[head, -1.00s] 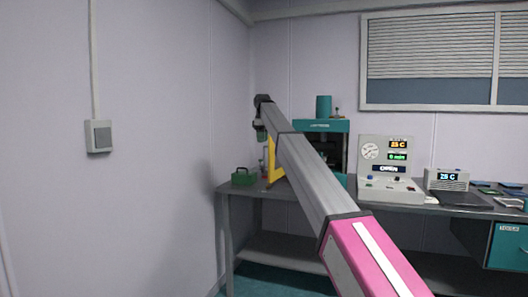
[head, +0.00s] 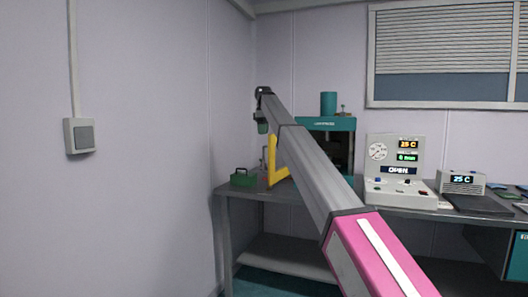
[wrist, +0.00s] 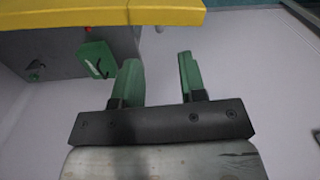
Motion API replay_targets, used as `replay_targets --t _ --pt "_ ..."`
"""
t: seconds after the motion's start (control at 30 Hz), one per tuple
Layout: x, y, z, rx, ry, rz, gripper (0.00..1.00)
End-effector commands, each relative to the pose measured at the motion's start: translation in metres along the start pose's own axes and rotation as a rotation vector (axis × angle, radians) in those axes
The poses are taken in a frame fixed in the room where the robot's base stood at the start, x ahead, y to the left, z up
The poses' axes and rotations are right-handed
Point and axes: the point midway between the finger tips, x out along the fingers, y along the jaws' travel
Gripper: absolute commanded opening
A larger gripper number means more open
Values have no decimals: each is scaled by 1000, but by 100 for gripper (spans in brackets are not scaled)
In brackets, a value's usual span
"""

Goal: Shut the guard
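The guard (head: 275,163) is a yellow-framed panel standing swung out at the left side of the teal rheometer (head: 326,125). My arm crosses in front and hides part of both. The yellow guard edge (wrist: 100,15) runs across the top of the wrist view, beyond my fingertips. My gripper (wrist: 158,62) has its two green fingers apart with nothing between them. In the head view my gripper (head: 262,122) is above and left of the guard, partly hidden by its own wrist. I cannot tell whether it touches the guard.
The grey bench (head: 380,208) holds a green box (head: 243,177) at its left end; it shows in the wrist view (wrist: 97,58). A control console (head: 398,170) reading OPEN stands right of the rheometer. The left wall is bare near the arm.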

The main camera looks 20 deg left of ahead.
Motion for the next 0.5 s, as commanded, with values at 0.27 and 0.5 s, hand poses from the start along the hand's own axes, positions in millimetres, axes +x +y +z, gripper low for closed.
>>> replay_targets --t 0.27,0.5 --pt "39 -1 1 0 0 -1 38" --pt "81 -1 1 0 0 -1 38"
